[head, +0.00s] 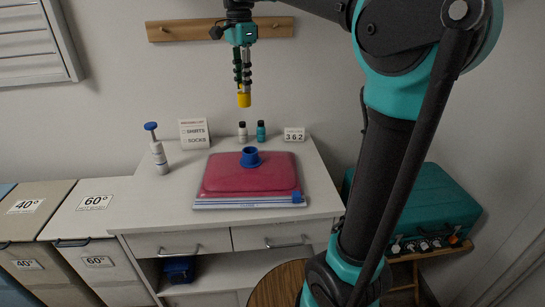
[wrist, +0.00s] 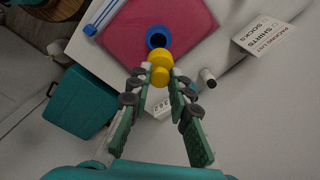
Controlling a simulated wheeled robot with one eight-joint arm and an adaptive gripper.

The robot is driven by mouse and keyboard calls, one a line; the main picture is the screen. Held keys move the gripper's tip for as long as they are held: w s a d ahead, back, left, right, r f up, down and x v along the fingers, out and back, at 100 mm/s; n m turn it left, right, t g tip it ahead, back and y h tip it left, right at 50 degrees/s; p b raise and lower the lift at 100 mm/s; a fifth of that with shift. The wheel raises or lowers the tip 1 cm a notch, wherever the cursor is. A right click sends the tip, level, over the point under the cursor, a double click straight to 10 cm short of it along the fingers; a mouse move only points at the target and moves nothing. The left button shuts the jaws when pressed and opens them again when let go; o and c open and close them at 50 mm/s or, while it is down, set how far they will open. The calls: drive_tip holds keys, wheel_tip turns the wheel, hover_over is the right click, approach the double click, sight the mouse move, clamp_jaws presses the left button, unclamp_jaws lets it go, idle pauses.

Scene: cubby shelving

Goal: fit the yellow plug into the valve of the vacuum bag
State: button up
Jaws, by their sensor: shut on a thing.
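My gripper (head: 243,84) hangs above the white cabinet top, pointing down, and is shut on the yellow plug (head: 244,98). In the wrist view the yellow plug (wrist: 160,66) sits between the fingertips of my gripper (wrist: 158,82). The pink vacuum bag (head: 240,176) lies flat on the cabinet. Its blue ring-shaped valve (head: 250,157) stands up near the bag's back edge and looks empty. In the wrist view the valve (wrist: 158,38) shows just beyond the plug, its opening visible. The plug is apart from the valve, well above it in the head view.
Behind the bag on the cabinet (head: 325,200) stand two small bottles (head: 242,132), a packing list sign (head: 194,133) and a number block (head: 294,134). A blue-topped pump bottle (head: 157,150) stands at the left. A teal case (head: 430,205) sits to the right. A wooden rail (head: 190,30) is on the wall.

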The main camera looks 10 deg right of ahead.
sight(247, 105)
drive_tip(key=shift+d+f, duration=0.2)
drive_tip(key=shift+d, duration=0.15)
wheel_tip(247, 105, down, 19)
drive_tip(key=shift+f, duration=0.2)
drive_tip(key=shift+f, duration=0.1)
drive_tip(key=o, duration=0.8)
drive_tip(key=shift+d, duration=0.1)
wheel_tip(247, 105, up, 12)
drive_tip(key=shift+r, duration=0.1)
idle(0.4)
